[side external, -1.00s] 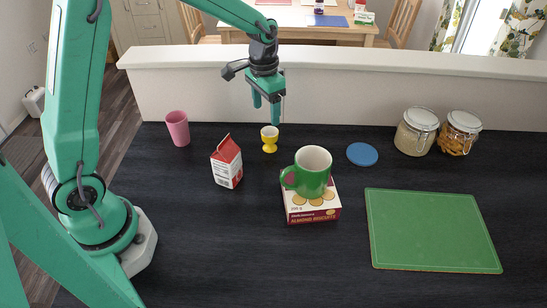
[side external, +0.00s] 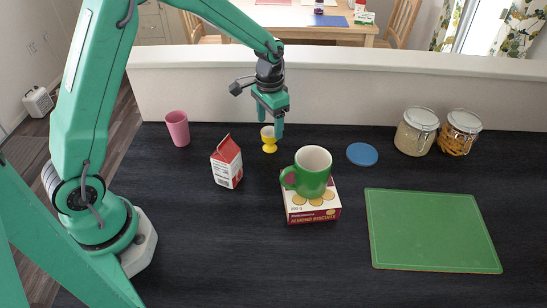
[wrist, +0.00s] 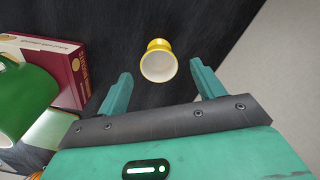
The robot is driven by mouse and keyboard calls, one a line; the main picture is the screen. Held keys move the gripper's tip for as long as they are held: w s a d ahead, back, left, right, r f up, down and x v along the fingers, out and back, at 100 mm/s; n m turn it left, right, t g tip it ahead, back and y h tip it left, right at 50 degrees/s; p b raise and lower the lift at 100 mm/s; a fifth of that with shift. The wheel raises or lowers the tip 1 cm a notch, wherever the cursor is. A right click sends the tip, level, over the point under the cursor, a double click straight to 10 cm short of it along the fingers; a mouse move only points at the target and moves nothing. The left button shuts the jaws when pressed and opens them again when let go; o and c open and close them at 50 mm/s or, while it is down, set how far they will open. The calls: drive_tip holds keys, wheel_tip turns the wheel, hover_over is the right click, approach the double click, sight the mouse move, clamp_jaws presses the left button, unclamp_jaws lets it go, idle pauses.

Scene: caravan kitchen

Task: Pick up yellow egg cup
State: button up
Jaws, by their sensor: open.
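The yellow egg cup (side external: 268,145) stands upright on the dark worktop near the back wall, its upper part partly covered by my gripper in the side view. My gripper (side external: 270,130) points down, open and empty, with its fingertips close to the cup's rim. In the wrist view the egg cup (wrist: 158,62) shows its white inside and lies ahead of the gap between the two open fingers (wrist: 160,88).
A red and white carton (side external: 227,162) and a pink cup (side external: 177,128) stand to the left. A green mug (side external: 312,172) sits on a biscuit box (side external: 313,209) to the right. A blue disc (side external: 362,154), glass jars (side external: 417,131) and a green board (side external: 430,230) lie farther right. The low wall (side external: 340,95) is close behind.

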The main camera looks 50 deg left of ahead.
sight(270, 132)
drive_tip(key=shift+s+f, duration=0.1)
drive_tip(key=shift+f, duration=2.5)
drive_tip(key=c, duration=1.1)
drive_tip(key=shift+o, duration=0.2)
drive_tip(key=shift+r, duration=0.2)
drive_tip(key=shift+r, duration=0.5)
drive_tip(key=r, duration=0.3)
drive_tip(key=shift+s+d+r, duration=0.1)
drive_tip(key=shift+d, duration=0.25)
drive_tip(key=s+d+r, duration=0.5)
drive_tip(key=d+r, duration=0.1)
drive_tip(key=d, duration=0.3)
drive_tip(key=shift+s+d+r, duration=0.25)
drive_tip(key=shift+s, duration=0.05)
